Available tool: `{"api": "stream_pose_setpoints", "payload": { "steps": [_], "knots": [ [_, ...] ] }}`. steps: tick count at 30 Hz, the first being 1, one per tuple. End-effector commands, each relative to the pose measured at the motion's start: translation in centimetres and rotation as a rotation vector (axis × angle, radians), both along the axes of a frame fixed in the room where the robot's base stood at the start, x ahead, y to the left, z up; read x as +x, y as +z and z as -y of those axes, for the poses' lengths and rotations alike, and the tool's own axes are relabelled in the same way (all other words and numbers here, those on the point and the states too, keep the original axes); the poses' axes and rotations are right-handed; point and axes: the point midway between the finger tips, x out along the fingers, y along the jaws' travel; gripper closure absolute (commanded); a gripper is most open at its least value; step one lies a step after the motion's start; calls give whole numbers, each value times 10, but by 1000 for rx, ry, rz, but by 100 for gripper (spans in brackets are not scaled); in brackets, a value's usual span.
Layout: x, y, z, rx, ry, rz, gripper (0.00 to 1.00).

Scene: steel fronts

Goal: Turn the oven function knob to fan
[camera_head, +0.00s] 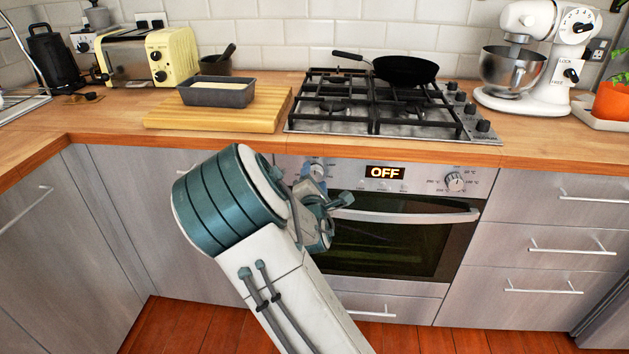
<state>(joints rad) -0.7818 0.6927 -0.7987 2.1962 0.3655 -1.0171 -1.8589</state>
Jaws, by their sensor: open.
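The oven (400,245) is built in under the counter, with a steel control panel and a dark glass door. Its display (385,172) reads OFF in lit letters. The left knob (318,169) shows just above my gripper, and my gripper covers part of the panel around it. Its pointer position and markings are too small to read. The right knob (455,181) is in clear view with temperature figures around it. My gripper (327,190) is open in front of the left part of the panel, close below the left knob. I cannot tell whether it touches the knob.
The oven door handle (420,215) sticks out just below the panel, near my gripper. The wooden counter edge (400,151) overhangs above. A gas hob (380,115) with a black pan (405,70) stands on top. Drawer fronts with bar handles lie to the right.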

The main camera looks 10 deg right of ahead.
Motion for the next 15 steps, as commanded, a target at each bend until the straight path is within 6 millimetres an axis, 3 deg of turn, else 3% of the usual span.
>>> {"api": "stream_pose_setpoints", "payload": {
  "steps": [9, 14, 15],
  "knots": [
    [2, 0, 0, 0, 1, -1, 41],
    [2, 0, 0, 0, 0, 0, 85],
    [2, 0, 0, 0, 0, 0, 85]
  ]
}}
